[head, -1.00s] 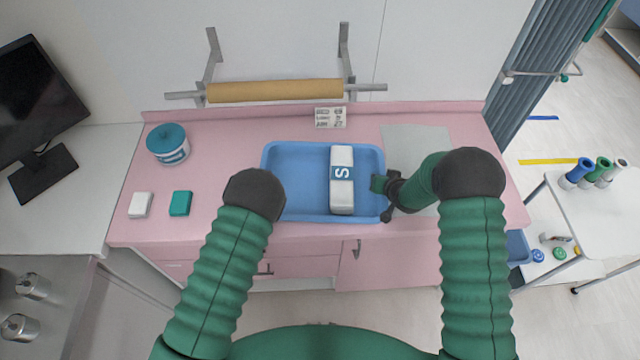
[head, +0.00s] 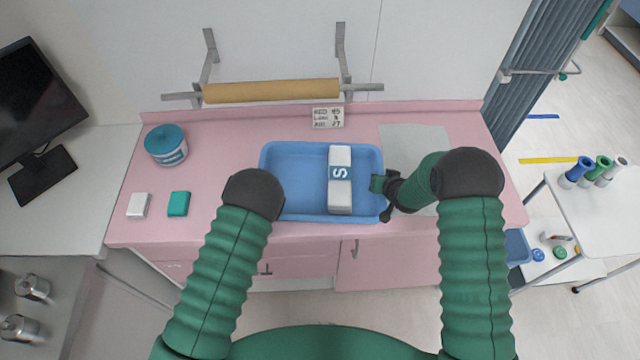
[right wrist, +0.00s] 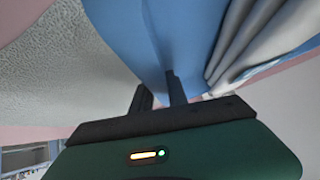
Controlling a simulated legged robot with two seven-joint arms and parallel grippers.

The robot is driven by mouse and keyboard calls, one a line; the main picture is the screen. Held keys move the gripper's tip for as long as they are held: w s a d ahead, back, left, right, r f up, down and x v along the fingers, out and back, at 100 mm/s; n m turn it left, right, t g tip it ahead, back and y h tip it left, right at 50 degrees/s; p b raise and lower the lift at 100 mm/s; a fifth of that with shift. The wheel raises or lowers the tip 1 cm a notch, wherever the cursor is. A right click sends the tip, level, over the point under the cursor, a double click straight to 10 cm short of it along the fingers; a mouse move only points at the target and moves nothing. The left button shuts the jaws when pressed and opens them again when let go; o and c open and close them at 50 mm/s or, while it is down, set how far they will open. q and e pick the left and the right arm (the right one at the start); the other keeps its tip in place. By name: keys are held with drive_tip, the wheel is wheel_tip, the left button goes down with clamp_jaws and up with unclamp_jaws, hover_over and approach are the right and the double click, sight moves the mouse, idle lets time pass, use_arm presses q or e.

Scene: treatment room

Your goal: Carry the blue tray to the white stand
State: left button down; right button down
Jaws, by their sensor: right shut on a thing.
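The blue tray (head: 300,152) lies on the pink counter and holds a white pack with a blue S label (head: 340,190). My right gripper (head: 381,187) is shut on the tray's right rim; its fingers also show in the right wrist view (right wrist: 158,92) against the blue wall (right wrist: 140,40). My left arm reaches the tray's left front corner. Its dark wrist covers that corner and hides the left gripper. A white stand (head: 605,208), seen in part at the right edge, bears blue, green and white bottles.
A teal-lidded tub (head: 167,146), a white box (head: 138,205) and a teal box (head: 179,204) sit on the counter's left. A small sign (head: 327,117) and a paper roll (head: 270,91) are behind the tray. A grey mat (head: 410,142) lies right of it.

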use_arm(q)
drive_tip(key=shift+a, duration=0.2)
use_arm(e)
drive_tip(key=shift+a, duration=0.15)
drive_tip(key=shift+r, duration=0.15)
